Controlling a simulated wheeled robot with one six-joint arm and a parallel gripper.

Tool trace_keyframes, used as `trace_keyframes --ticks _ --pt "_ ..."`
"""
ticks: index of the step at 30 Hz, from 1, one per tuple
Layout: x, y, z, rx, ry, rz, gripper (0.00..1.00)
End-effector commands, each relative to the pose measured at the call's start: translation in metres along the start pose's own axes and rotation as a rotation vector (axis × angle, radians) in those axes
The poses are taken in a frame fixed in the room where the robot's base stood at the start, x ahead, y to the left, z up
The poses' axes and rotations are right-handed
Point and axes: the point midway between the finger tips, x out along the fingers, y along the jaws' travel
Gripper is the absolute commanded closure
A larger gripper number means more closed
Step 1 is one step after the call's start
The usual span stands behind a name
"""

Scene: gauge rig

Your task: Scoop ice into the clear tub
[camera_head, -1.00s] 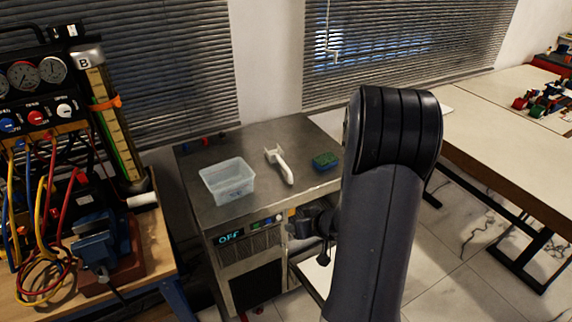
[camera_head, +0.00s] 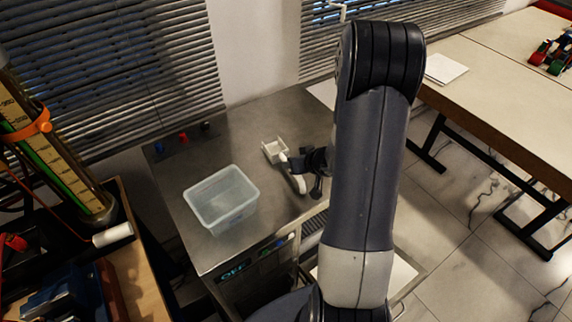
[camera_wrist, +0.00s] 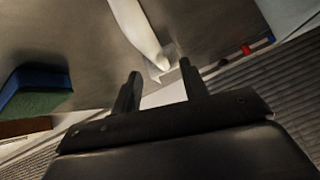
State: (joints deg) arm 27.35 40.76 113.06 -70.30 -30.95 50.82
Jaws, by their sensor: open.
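The clear tub (camera_head: 222,203) stands upright on the left part of a steel cabinet top (camera_head: 245,122) and looks empty. A white scoop (camera_head: 275,151) lies to its right, its square head toward the back and its handle toward the front. My gripper (camera_head: 308,168) is over the cabinet top at the scoop's handle, partly hiding it. In the wrist view my gripper (camera_wrist: 158,78) has its two fingers apart, with the white scoop (camera_wrist: 136,28) just beyond and between the tips. Whether they touch it I cannot tell. No ice is in view.
A green-and-blue block (camera_wrist: 35,92) lies at the left of the wrist view. Small red and blue knobs (camera_head: 183,136) sit at the cabinet's back left. A workbench with a gauge column (camera_head: 50,150) is at left, a pale table (camera_head: 500,85) at right.

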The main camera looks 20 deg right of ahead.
Motion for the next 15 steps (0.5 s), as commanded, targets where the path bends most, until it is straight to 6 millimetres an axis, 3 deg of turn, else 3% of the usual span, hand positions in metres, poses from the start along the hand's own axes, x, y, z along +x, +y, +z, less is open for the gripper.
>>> trace_keyframes --ticks 9,15 --pt "0.042 0.000 0.009 -0.001 -0.003 -0.001 0.58" --pt "0.048 0.000 0.008 -0.001 -0.002 0.001 0.58"
